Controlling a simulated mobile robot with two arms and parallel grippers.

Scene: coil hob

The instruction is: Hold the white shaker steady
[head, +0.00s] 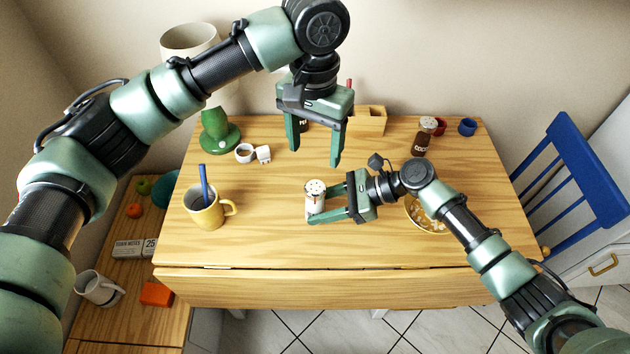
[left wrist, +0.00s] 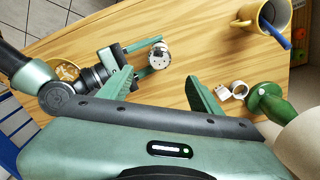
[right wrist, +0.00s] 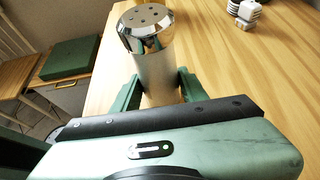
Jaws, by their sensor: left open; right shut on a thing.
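The white shaker (head: 313,204) stands upright on the wooden table, with a shiny perforated metal cap. My right gripper (head: 327,204) is shut on it from the right, one finger on each side. The shaker fills the middle of the right wrist view (right wrist: 152,62), between the two fingers (right wrist: 153,92). My left gripper (head: 314,158) is open and empty, fingers pointing down, above the table behind the shaker. The left wrist view shows the shaker (left wrist: 160,56) apart from the left fingers.
A yellow mug (head: 205,212) with a blue utensil stands left of the shaker. A green lamp base (head: 220,143), small white items (head: 264,154), a wooden box (head: 370,121) and a brown-bodied shaker (head: 423,140) are farther back. A bowl (head: 425,220) lies partly under my right arm.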

